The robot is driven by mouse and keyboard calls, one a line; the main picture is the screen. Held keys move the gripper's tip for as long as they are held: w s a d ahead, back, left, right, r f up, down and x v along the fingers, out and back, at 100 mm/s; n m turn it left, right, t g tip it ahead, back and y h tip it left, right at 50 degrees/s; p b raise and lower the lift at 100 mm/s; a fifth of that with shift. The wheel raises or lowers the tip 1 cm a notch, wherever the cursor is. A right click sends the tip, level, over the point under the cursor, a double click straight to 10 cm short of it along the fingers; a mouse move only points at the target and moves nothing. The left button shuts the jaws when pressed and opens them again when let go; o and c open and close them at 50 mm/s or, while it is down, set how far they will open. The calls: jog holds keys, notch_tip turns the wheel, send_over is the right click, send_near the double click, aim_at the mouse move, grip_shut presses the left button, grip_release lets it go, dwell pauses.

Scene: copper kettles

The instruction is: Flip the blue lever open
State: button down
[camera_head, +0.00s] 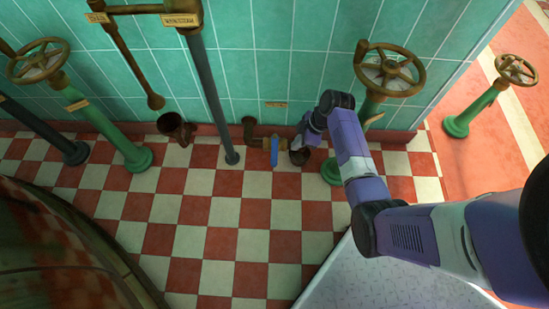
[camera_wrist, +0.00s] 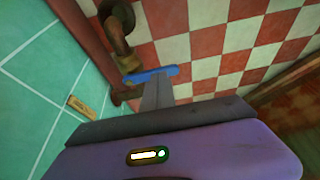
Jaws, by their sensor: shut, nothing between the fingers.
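The blue lever (camera_head: 274,152) sits on a short brass pipe (camera_head: 256,141) low by the tiled wall. It lies across the pipe's line. In the wrist view the blue lever (camera_wrist: 150,75) spans across just beyond my fingertips, and the brass pipe (camera_wrist: 117,25) runs above it. My gripper (camera_wrist: 157,82) is shut and empty, its tips at the lever's middle in the picture. I cannot tell whether they touch it. In the head view my gripper (camera_head: 299,143) is just right of the lever, partly hidden by my wrist.
A green valve post with a brass handwheel (camera_head: 390,70) stands right of the lever, close behind my arm. A grey vertical pipe (camera_head: 212,95) stands to the left. A brown pot-like fitting (camera_head: 176,129) is further left. The checkered floor (camera_head: 225,243) in front is clear.

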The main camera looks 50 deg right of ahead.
aim_at(275, 150)
jog(key=shift+w+d, duration=0.1)
jog(key=shift+w, duration=0.25)
jog(key=shift+f, duration=0.15)
jog(key=b+x, duration=0.5)
jog(key=x, duration=0.4)
jog(key=shift+f, duration=0.35)
jog(key=shift+w+a, duration=0.2)
jog(key=shift+a, duration=0.15)
